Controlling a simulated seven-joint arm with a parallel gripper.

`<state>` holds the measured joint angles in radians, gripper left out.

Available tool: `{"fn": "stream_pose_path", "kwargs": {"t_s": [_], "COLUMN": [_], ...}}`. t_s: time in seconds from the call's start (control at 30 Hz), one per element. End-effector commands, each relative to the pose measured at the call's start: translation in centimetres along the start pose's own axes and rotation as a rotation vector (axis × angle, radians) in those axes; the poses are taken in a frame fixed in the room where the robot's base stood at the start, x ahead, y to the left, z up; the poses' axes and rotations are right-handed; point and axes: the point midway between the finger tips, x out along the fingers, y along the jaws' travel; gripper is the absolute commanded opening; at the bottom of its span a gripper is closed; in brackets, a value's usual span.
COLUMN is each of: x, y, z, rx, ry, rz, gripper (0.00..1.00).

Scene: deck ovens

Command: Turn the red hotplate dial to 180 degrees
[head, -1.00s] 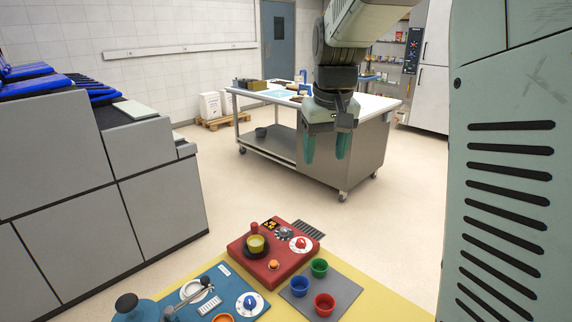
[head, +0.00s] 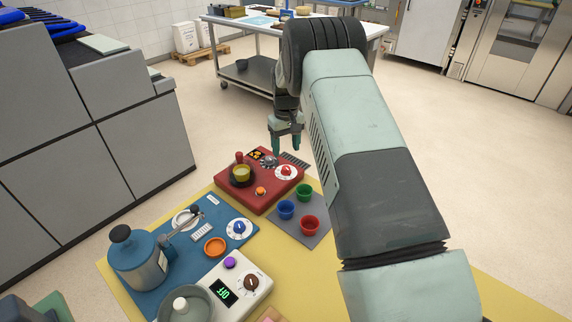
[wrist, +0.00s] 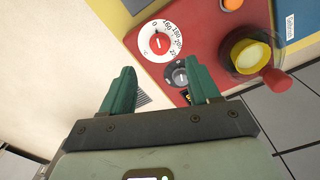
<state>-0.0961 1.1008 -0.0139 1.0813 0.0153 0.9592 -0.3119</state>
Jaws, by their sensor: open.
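The red hotplate (head: 262,198) sits on the yellow mat. Its red dial (head: 287,171), on a white numbered disc, is at the unit's right corner. In the wrist view the dial (wrist: 159,43) shows upright, its white mark seemingly near the 0; 160, 180 and 200 run along the disc's right side. My gripper (head: 285,150) is open and empty, pointing down over the far edge of the hotplate. In the wrist view the gap between its fingers (wrist: 158,65) lies just below the dial. It does not appear to touch the dial.
A grey knob (wrist: 180,77) is close to the right finger. A yellow cup (head: 241,172) stands on the hotplate, by an orange button (head: 260,191). Green, blue and red cups stand on a grey mat (head: 298,228) in front. A blue unit (head: 190,265) is at left.

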Motion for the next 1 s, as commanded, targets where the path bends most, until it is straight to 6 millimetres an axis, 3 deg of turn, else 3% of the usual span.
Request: {"fn": "stream_pose_path", "kwargs": {"t_s": [0.2,0.4,0.8,1.0], "x": [4.4,7.0,7.8,7.7], "y": [0.0,0.0,0.0,0.0], "z": [0.1,0.0,0.0,0.0], "rx": [-0.001,-0.001,0.0,0.0], "ry": [-0.003,-0.001,0.0,0.0], "rz": [0.0,0.0,0.0,0.0], "gripper": [0.61,0.61,0.61,0.32]}}
